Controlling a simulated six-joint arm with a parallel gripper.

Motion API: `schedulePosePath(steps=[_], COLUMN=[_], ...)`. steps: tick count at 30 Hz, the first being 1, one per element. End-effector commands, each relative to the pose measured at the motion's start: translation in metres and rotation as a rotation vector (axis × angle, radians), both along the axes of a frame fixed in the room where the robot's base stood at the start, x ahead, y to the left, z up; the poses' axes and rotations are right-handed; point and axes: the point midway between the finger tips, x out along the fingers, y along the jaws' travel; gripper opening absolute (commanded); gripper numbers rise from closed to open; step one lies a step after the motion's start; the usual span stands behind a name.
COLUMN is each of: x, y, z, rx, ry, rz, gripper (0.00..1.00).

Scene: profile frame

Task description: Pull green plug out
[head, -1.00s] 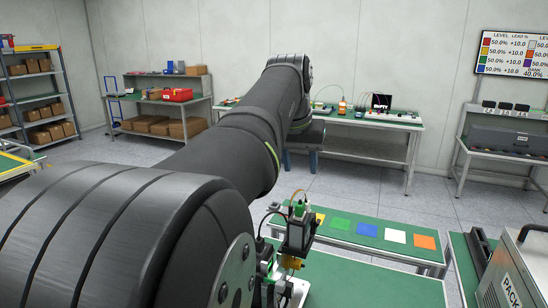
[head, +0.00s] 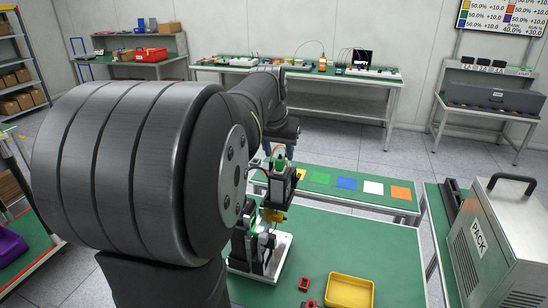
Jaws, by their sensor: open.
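My gripper (head: 272,214) has a dark body and yellow fingertips. It is open and points down above the workbench, close to a black fixture on a white base plate (head: 278,262). A small green part (head: 251,213) shows on the fixture, just left of the fingertips. I cannot tell whether it is the green plug, as the view is small and my arm covers much of that area. I cannot tell whether the fingertips touch anything.
A yellow tray (head: 349,291) and a small red part (head: 305,284) sit on the green workbench (head: 370,245), right of the fixture. The bench's right side is clear. Coloured squares lie on a bench behind. A grey PACK machine (head: 500,245) stands at the right.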

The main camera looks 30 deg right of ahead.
Motion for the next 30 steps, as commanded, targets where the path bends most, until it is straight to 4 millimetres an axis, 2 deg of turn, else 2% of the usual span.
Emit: schedulePosePath(steps=[3,7,19,20,26,30], x=[0.005,0.008,0.010,0.010,0.010,0.010], y=[-0.005,-0.009,-0.011,-0.011,-0.011,-0.011], z=[-0.018,-0.029,-0.036,-0.036,-0.036,-0.036], rx=[0.001,0.001,0.000,0.000,0.000,0.000], ry=[0.001,0.001,0.000,0.000,0.000,0.000], rz=[0.000,0.000,0.000,0.000,0.000,0.000], gripper=[0.44,0.44,0.44,0.40,0.00,0.00])
